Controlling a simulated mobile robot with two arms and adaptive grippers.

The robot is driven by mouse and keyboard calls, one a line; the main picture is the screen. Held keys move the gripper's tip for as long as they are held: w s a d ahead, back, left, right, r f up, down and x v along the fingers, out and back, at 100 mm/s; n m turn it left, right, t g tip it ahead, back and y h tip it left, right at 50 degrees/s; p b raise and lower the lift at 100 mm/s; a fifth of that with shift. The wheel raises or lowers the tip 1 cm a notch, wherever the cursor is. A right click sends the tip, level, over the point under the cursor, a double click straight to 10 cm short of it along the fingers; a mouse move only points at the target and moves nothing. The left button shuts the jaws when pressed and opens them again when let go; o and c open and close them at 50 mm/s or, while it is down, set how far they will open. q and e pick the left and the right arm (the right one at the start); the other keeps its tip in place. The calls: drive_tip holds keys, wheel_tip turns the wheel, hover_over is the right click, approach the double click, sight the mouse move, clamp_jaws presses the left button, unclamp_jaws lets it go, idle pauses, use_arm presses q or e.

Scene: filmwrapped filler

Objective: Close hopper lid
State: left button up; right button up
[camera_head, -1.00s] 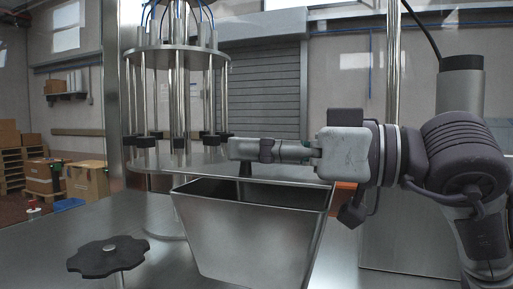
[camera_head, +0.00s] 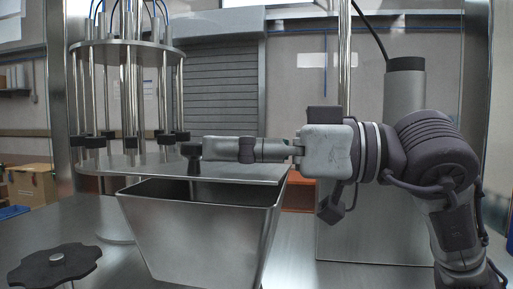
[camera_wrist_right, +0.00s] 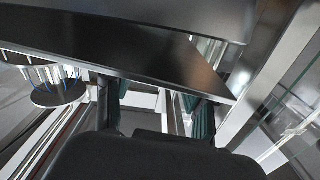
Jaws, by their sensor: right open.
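The metal hopper (camera_head: 200,235) is a tapered, open-topped box on the steel table; its dark inside shows in the head view. A thin flat plate (camera_head: 240,173), which looks like the lid, lies at the back of the hopper's mouth. A dark upright knob (camera_head: 191,153) on a short post stands at this plate. My right gripper (camera_head: 206,149) is open just right of the knob, level with its top; whether they touch is unclear. In the right wrist view a dark flat panel (camera_wrist_right: 150,48) crosses the top; I cannot tell if it is the lid. My left gripper is out of view.
A ring of vertical metal rods (camera_head: 125,90) stands behind left of the hopper. A black lobed hand knob (camera_head: 55,262) is at the front left. A tall steel cabinet (camera_head: 370,220) stands behind my right arm. Cardboard boxes (camera_head: 32,185) are at the far left.

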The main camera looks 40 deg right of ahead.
sight(269, 176)
drive_tip(key=shift+v, duration=2)
